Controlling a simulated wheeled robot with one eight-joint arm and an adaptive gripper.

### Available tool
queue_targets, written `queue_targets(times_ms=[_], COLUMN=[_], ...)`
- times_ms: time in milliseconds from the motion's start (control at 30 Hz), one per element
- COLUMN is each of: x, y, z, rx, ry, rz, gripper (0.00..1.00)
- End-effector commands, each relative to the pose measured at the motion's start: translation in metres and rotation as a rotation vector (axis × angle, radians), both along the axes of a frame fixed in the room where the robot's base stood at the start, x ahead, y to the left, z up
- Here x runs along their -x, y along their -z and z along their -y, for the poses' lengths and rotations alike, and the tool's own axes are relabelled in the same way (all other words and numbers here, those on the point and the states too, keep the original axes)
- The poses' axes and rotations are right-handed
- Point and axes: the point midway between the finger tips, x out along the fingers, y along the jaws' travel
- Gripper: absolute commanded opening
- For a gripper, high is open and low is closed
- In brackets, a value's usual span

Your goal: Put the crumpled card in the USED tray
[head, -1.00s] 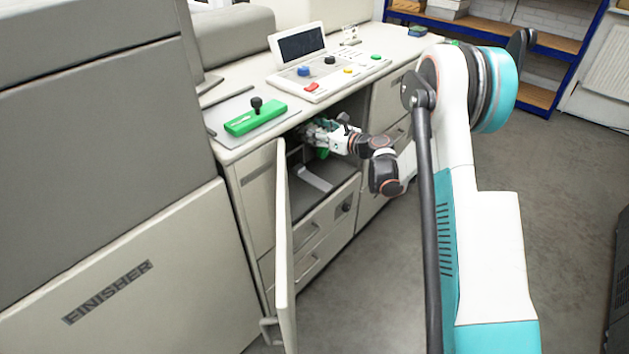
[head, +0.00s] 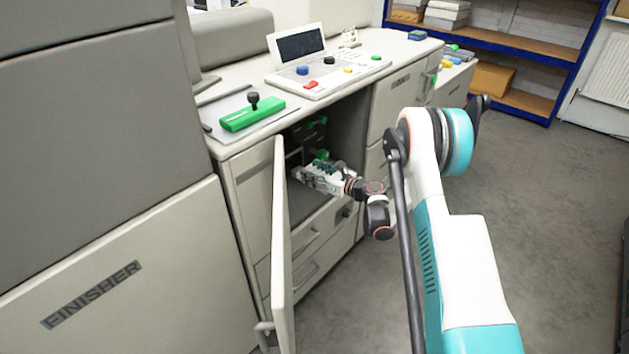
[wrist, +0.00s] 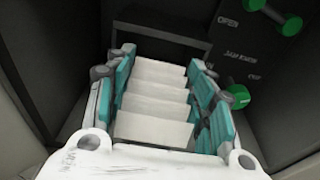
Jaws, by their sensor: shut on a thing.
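The crumpled card (wrist: 152,104) is white and pleated in several folds. In the wrist view it lies between the teal-padded fingers of my gripper (wrist: 163,72), which is shut on it. In the head view my gripper (head: 305,174) is at the mouth of the open cabinet under the counter, above its lower drawers; the card is hard to make out there. I cannot pick out a tray marked USED in either view.
The open cabinet door (head: 280,240) stands just left of my gripper. Inside, a dark panel (wrist: 250,60) carries green knobs (wrist: 240,95) and labels. A control console (head: 325,75) and a green stapler-like tool (head: 252,117) sit on the counter. The floor (head: 560,190) to the right is clear.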

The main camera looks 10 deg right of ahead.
Motion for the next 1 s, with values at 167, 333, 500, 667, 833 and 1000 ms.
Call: queue_targets(times_ms=[167,333,500,667,833,1000], x=[0.0,0.0,0.0,0.0,0.0,0.0], y=[0.026,0.025,0.027,0.029,0.029,0.029], z=[0.0,0.0,0.0,0.0,0.0,0.0], rx=[0.0,0.0,0.0,0.0,0.0,0.0], ry=[0.0,0.0,0.0,0.0,0.0,0.0], rz=[0.0,0.0,0.0,0.0,0.0,0.0], gripper=[0.33,0.33,0.33,0.65,0.69,0.69])
